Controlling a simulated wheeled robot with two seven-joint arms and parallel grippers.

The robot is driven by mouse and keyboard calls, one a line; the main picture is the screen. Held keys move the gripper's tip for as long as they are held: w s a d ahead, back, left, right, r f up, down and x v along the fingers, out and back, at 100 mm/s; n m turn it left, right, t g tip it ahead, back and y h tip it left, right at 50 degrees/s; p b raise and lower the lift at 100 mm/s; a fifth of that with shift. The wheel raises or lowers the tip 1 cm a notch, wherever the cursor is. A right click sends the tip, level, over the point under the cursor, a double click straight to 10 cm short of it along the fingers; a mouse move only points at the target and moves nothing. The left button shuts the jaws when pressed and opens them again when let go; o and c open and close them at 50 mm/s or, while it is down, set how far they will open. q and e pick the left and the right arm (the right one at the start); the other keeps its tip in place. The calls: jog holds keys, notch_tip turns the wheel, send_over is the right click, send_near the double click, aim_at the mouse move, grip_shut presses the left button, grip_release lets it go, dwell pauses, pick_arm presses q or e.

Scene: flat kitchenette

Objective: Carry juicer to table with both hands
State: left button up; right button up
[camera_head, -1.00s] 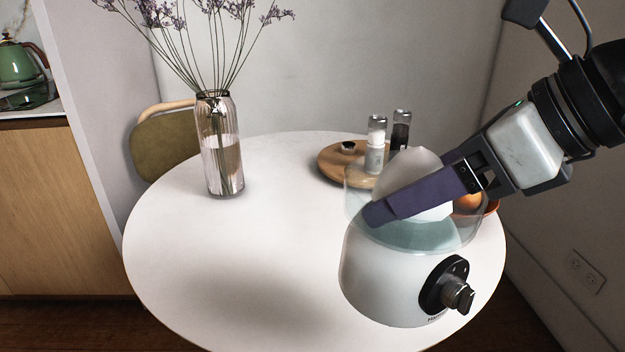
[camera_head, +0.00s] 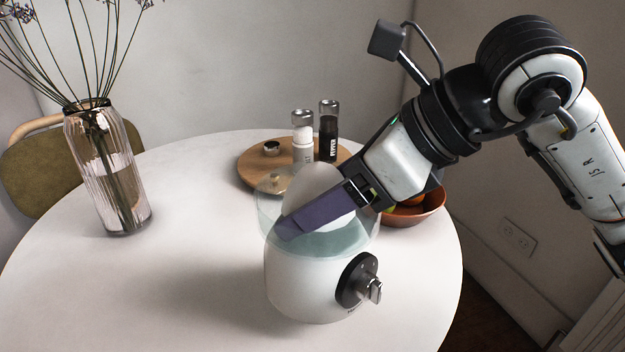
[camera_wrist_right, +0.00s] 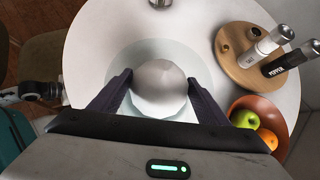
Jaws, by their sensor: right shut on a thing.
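The juicer (camera_head: 300,285) has a white body, a clear bowl, a pale cone and a dark knob (camera_head: 357,280) with a metallic lever. It appears upright over the near right part of the white table (camera_head: 190,270). I cannot tell if its base touches the tabletop. My right gripper (camera_head: 318,208) reaches in from the right, its dark purple fingers on the juicer's cone. In the right wrist view the fingers lie on both sides of the round cone (camera_wrist_right: 160,88). My left gripper is in neither view.
A ribbed glass vase (camera_head: 105,165) with dried flowers stands at the left. Behind the juicer are a round wooden board (camera_head: 250,165) with salt and pepper mills (camera_head: 328,130) and a fruit bowl (camera_head: 420,210). A chair (camera_head: 40,165) stands beyond the table.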

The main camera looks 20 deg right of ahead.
jog(key=shift+w+f, duration=0.1)
jog(key=shift+f, duration=0.05)
notch_tip(320, 180, down, 3)
jog(key=shift+r+b, duration=0.1)
jog(key=shift+b, duration=0.4)
jog(key=shift+f, duration=0.3)
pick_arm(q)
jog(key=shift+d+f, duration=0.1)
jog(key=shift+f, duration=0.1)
pick_arm(e)
jog(key=o, duration=1.8)
jog(key=shift+f, duration=0.3)
jog(key=shift+c, duration=0.2)
jog(key=o, duration=0.3)
